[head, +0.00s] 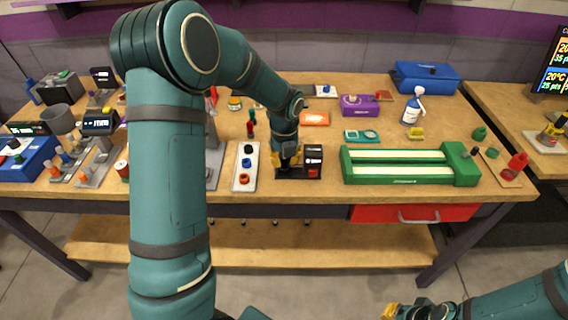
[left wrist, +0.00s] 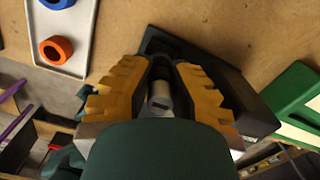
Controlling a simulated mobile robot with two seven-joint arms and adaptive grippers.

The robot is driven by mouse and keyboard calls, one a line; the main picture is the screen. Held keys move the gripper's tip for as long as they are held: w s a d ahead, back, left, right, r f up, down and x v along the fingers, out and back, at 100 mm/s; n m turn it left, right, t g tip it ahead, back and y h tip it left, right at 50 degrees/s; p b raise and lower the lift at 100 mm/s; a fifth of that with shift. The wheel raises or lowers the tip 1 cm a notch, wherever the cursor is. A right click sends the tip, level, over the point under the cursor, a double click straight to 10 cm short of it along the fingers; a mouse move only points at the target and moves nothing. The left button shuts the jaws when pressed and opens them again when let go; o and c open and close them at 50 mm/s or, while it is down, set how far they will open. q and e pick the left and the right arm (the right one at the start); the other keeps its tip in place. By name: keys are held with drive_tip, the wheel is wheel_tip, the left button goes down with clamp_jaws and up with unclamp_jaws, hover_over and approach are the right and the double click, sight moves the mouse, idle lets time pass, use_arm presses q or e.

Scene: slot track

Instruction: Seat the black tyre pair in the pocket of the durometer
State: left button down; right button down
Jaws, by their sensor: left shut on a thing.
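The durometer (head: 313,160) is a black device with a small display and a red part, towards the front of the bench. It also shows in the left wrist view (left wrist: 225,85), beyond the fingers. My left gripper (head: 288,164) points down over the left part of its black base. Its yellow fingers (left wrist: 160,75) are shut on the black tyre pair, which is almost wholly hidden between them. I cannot tell whether the pair touches the pocket, which is also hidden. A grey cylinder (left wrist: 158,95) shows between the fingers. My right gripper (head: 392,311) is at the bottom edge, its fingertips unclear.
A white tray (head: 237,183) stands left of the durometer, with a blue ring (head: 246,162), an orange ring (head: 244,179) and a black round thing (head: 248,149). A green slotted track (head: 405,180) lies close on the right. Bare bench shows in front of the durometer.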

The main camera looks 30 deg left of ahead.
use_arm(q)
drive_tip(key=shift+f, duration=0.35)
drive_tip(key=shift+f, duration=0.15)
drive_tip(key=c, duration=1)
unclamp_jaws()
drive_tip(key=r+p, duration=0.1)
drive_tip(key=r, duration=0.5)
drive_tip(key=r+p, duration=0.2)
drive_tip(key=r, duration=0.4)
drive_tip(key=shift+s+d+r, duration=0.15)
drive_tip(key=shift+s+d, duration=0.05)
